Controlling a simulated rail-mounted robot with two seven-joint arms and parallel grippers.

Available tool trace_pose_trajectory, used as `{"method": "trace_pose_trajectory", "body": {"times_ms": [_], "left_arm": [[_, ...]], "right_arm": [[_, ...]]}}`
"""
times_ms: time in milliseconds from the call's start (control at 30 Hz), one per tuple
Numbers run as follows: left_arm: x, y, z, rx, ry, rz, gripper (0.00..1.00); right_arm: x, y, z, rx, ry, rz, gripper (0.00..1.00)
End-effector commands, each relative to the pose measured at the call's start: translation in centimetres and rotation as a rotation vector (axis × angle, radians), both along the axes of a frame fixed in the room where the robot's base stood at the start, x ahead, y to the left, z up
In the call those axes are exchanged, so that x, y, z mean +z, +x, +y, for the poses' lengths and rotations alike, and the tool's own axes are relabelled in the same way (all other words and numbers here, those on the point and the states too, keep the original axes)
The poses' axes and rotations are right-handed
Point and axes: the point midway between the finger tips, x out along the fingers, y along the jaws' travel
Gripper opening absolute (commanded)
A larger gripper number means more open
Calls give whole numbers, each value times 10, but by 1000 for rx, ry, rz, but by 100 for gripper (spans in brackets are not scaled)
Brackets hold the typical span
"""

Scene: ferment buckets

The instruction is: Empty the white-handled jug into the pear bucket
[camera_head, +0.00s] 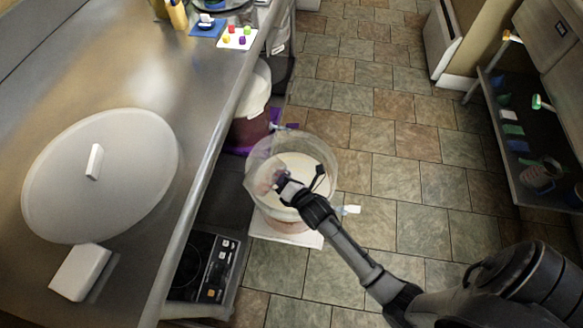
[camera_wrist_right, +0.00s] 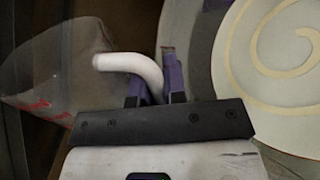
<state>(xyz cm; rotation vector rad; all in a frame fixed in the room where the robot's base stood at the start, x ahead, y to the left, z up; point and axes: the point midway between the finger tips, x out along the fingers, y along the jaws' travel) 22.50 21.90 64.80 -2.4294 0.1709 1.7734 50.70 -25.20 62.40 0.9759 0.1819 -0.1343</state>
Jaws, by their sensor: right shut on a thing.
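My right gripper (camera_head: 283,184) is over the mouth of a clear bucket (camera_head: 323,160) that holds cream-coloured contents. In the right wrist view, the gripper (camera_wrist_right: 158,88) is shut on the white handle (camera_wrist_right: 130,63) of a clear jug (camera_wrist_right: 50,75) with red markings. The jug looks tilted on its side; I see no clear liquid level in it. To its right, the bucket's pale surface (camera_wrist_right: 285,85) shows a cream spiral. In the head view the jug is hard to make out. I cannot read which bucket this is. My left gripper is out of view.
The steel counter (camera_head: 150,75) runs along the left, bearing a large white lid (camera_head: 130,165) and a white block (camera_head: 80,272). A hotplate (camera_head: 205,268) sits below its edge. A purple-marked bucket (camera_head: 250,132) and a white bucket (camera_head: 258,90) stand beyond. Tiled floor (camera_head: 400,170) is open.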

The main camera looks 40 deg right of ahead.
Motion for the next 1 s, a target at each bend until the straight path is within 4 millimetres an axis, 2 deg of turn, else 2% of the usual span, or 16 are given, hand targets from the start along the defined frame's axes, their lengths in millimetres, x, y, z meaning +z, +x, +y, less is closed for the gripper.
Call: {"method": "trace_pose_trajectory", "body": {"times_ms": [133,433,600,800,1000], "left_arm": [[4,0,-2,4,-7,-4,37],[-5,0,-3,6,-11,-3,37],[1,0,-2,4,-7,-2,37],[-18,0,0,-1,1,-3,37],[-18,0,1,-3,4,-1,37]], "right_arm": [[-2,1,-6,5,-116,-10,0],[-9,2,-15,3,-346,-29,0],[8,0,-11,-2,-474,-42,0],[4,-1,-7,-11,-631,-57,0],[24,-2,-3,-20,-782,-74,0]]}}
